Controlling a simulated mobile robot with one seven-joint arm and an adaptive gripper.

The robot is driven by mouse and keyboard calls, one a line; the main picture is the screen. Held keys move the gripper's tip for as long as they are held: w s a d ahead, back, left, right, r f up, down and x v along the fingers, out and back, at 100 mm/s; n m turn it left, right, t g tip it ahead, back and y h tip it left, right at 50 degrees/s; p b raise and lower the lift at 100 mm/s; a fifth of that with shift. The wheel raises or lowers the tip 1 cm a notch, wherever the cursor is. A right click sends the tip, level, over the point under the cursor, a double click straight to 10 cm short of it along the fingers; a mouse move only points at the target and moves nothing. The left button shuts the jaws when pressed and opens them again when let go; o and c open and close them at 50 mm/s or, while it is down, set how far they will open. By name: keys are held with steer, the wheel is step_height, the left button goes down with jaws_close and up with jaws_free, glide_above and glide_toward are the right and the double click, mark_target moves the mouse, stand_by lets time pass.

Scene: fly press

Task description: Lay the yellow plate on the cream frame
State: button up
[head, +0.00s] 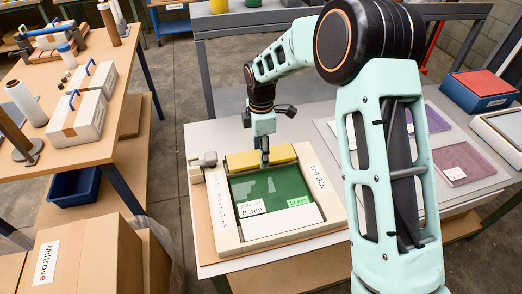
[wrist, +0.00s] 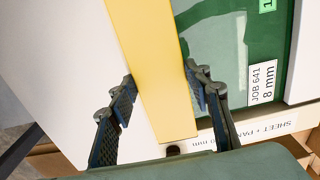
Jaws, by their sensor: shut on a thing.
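The cream frame (head: 228,232) lies on the grey table in the head view, with a green panel (head: 270,185) inside it. The yellow plate (head: 243,161) is a long flat strip along the frame's far side; whether it touches the frame I cannot tell. My gripper (head: 264,163) points down at the strip's middle. In the wrist view the yellow plate (wrist: 150,50) runs between the two dark fingers of my gripper (wrist: 160,80), which are shut on it. The green panel (wrist: 225,50) and frame lie to its right there.
A white strip (head: 280,222) lies at the frame's near side. A grey clamp-like part (head: 206,160) sits at its far left corner. Purple mesh pieces (head: 463,162) lie right of my arm. A blue box with a red top (head: 481,88) stands farther right. Cardboard boxes (head: 85,260) stand front left.

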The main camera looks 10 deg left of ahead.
steer(key=shift+f+b, duration=0.35)
steer(key=shift+f, duration=0.2)
stand_by(0.4)
steer(key=shift+r, duration=0.1)
steer(key=o, duration=1.4)
steer(key=shift+c, duration=0.2)
step_height(320, 180, up, 12)
steer(key=shift+w, duration=0.1)
